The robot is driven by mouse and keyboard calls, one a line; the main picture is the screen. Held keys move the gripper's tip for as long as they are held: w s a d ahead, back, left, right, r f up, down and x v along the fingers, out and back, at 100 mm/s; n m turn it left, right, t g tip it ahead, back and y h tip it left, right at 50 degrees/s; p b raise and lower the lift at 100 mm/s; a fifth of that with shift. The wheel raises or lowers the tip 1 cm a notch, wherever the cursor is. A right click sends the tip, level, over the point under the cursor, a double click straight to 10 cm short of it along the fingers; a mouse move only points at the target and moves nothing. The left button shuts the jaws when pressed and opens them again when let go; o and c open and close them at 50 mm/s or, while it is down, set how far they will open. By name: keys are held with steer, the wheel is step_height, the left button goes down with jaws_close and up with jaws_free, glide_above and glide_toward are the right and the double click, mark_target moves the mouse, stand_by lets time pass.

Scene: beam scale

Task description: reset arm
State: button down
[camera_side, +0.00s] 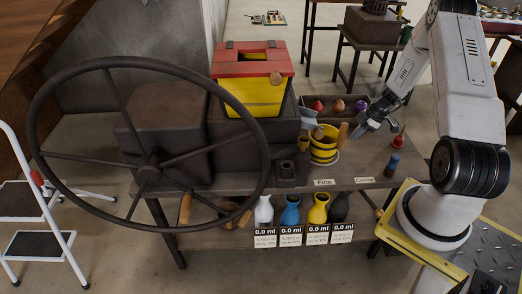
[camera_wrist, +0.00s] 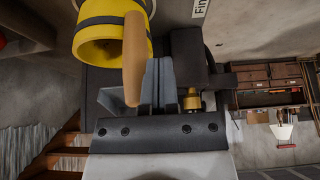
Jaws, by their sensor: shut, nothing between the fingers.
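My gripper (camera_side: 364,130) is above the right part of the workbench (camera_side: 362,163) in the side view, just right of a yellow and black cup-like vessel (camera_side: 322,146). The wrist view shows my gripper's fingers (camera_wrist: 158,68) together with nothing between them. In that view the yellow and black vessel (camera_wrist: 95,42) is at the upper left, and its wooden handle (camera_wrist: 134,60) overlaps the picture beside the fingers. Whether the fingers touch the handle cannot be told.
A large dark wheel (camera_side: 148,172) stands at the left. A red and yellow box (camera_side: 252,85) sits at the back. Several bottles (camera_side: 290,212) stand below.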

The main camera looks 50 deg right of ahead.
steer(key=shift+s, duration=0.1)
stand_by(0.3)
steer(key=w+a+r+m+g, duration=0.2)
steer(key=w+a+r, duration=0.2)
steer(key=a+r, duration=0.3)
steer(key=s+a+r+m+h, duration=0.2)
steer(key=a+r, duration=0.3)
steer(key=a, duration=0.8)
steer(key=s+a+r+m+h, duration=0.2)
steer(key=a+r+m, duration=0.3)
steer(key=a, duration=0.8)
steer(key=shift+s+a, duration=0.15)
steer(key=shift+s, duration=0.4)
